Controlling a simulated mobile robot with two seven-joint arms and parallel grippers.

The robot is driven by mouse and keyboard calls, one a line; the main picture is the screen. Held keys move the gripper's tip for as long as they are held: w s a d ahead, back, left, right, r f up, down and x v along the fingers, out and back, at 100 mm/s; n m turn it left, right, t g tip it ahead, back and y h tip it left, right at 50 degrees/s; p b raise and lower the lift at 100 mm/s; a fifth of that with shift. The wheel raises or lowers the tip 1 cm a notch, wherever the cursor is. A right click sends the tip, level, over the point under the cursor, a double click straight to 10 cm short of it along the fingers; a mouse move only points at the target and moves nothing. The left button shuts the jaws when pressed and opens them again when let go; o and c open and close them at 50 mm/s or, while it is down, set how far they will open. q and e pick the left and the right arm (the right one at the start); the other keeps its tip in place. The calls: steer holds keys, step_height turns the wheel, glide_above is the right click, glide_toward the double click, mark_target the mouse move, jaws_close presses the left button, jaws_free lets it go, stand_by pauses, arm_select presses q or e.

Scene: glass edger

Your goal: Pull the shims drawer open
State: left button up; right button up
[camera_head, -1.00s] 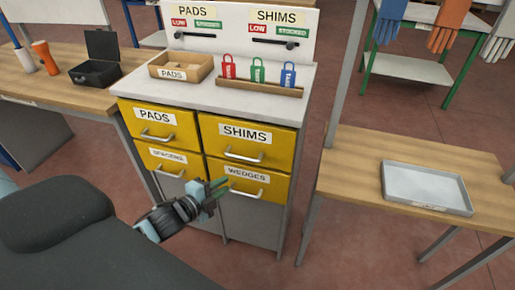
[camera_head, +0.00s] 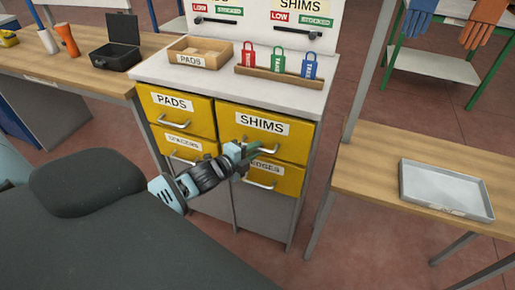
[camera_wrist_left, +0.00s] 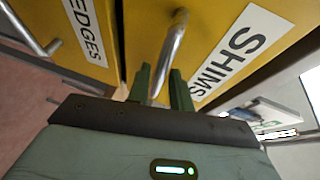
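The yellow shims drawer (camera_head: 290,147), labelled SHIMS, is at the upper right of the cabinet front and looks shut. Its bar handle is partly hidden by my gripper in the head view. In the left wrist view the metal handle (camera_wrist_left: 172,45) runs down between the fingers of my left gripper (camera_wrist_left: 161,85), beside the SHIMS label (camera_wrist_left: 238,54). The fingers are apart, with visible gaps to the bar. In the head view the left gripper (camera_head: 254,149) is in front of the drawer at handle height. My right gripper is not in view.
The pads drawer (camera_head: 178,107) is to the left, and the wedges drawer (camera_head: 287,180) is just below. Pads box (camera_head: 199,53) and colored tags (camera_head: 277,58) stand on the cabinet top. A wooden table (camera_head: 370,180) with a grey tray (camera_head: 445,190) is to the right.

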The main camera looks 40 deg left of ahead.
arm_select(q)
steer(key=shift+x, duration=0.85)
jaws_close()
